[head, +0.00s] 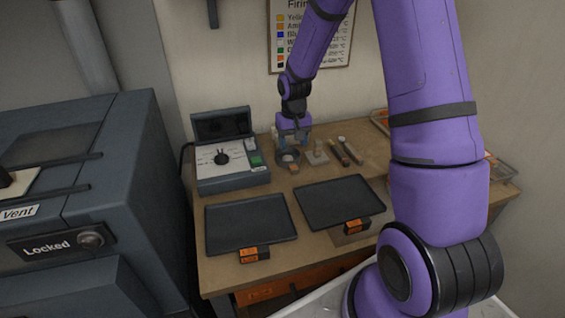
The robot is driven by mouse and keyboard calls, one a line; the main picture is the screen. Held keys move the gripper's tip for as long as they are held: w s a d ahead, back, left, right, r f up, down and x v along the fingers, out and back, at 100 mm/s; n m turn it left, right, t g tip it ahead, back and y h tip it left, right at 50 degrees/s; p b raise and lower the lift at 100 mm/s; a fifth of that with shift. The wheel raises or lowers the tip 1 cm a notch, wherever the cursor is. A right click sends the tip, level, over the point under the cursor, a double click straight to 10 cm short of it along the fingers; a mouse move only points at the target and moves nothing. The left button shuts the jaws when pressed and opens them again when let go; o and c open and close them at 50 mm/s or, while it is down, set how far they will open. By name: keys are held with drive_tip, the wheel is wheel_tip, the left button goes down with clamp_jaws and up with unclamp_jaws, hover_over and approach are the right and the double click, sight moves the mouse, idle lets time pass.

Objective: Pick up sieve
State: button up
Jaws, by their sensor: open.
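My gripper (293,136) is open and points down at the back of the wooden table. It hangs right over a small round grey item (288,158), which looks like the sieve. The fingers overlap this item in the picture, so I cannot tell whether they touch it or are just above it. The item is small and partly hidden by the gripper. A small orange tag (294,168) is at its front.
A grey control box (230,180) with a raised lid stands close left of the gripper. Small tools (350,152) and a small block (317,157) lie to the right. Two black trays (250,222) (338,201) fill the front. A dark kiln marked Locked (70,240) stands at left.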

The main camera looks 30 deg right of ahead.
sight(294, 166)
wheel_tip(294, 166, down, 4)
drive_tip(key=shift+s+d+f, duration=0.1)
drive_tip(key=shift+s+f, duration=0.05)
drive_tip(key=shift+f, duration=1.15)
drive_tip(key=shift+s+d+f, duration=0.1)
drive_tip(key=shift+f, duration=1.2)
drive_tip(key=c, duration=1)
